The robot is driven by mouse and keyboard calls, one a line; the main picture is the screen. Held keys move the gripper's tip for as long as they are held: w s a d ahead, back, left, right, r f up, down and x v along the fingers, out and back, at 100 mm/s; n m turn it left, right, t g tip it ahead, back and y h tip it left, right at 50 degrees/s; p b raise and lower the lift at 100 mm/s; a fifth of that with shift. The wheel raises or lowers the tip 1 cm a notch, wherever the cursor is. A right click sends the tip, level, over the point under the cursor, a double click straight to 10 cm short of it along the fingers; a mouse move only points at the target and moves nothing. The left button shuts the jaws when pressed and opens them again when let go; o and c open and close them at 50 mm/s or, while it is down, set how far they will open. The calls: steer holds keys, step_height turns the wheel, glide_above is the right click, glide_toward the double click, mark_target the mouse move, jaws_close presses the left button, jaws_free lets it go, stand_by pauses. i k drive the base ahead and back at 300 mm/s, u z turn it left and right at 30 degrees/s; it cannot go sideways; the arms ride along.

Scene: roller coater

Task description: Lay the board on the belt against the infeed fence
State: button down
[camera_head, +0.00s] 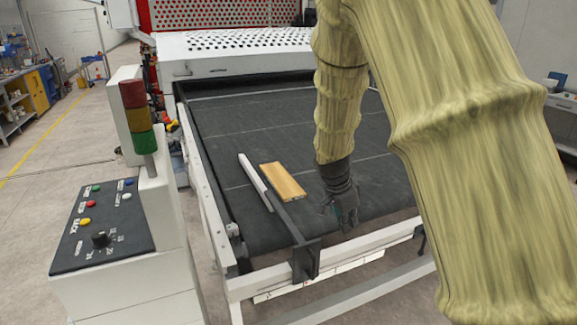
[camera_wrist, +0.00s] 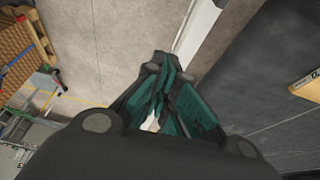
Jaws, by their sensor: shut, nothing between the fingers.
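The board (camera_head: 282,181) is a light wooden rectangle lying flat on the dark belt (camera_head: 225,125). It lies just right of the infeed fence (camera_head: 256,181), a thin bar with a pale far part and a dark near part, and runs roughly along it. A narrow strip of belt seems to show between them; I cannot tell whether they touch anywhere. My gripper (camera_head: 345,218) is to the right of the board, near the belt's front edge, apart from the board. Its fingers (camera_wrist: 168,98) are together and empty in the wrist view, where part of the board (camera_wrist: 306,84) shows at the right edge.
A control panel (camera_head: 105,222) with buttons and a signal light tower (camera_head: 138,118) stands left of the belt. The white machine housing (camera_head: 235,58) is at the back. A white frame rail (camera_head: 262,283) runs along the front. The belt behind the board is clear.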

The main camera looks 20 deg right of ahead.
mark_target(288, 190)
steer(key=z, duration=0.05)
steer(key=i, duration=1.55)
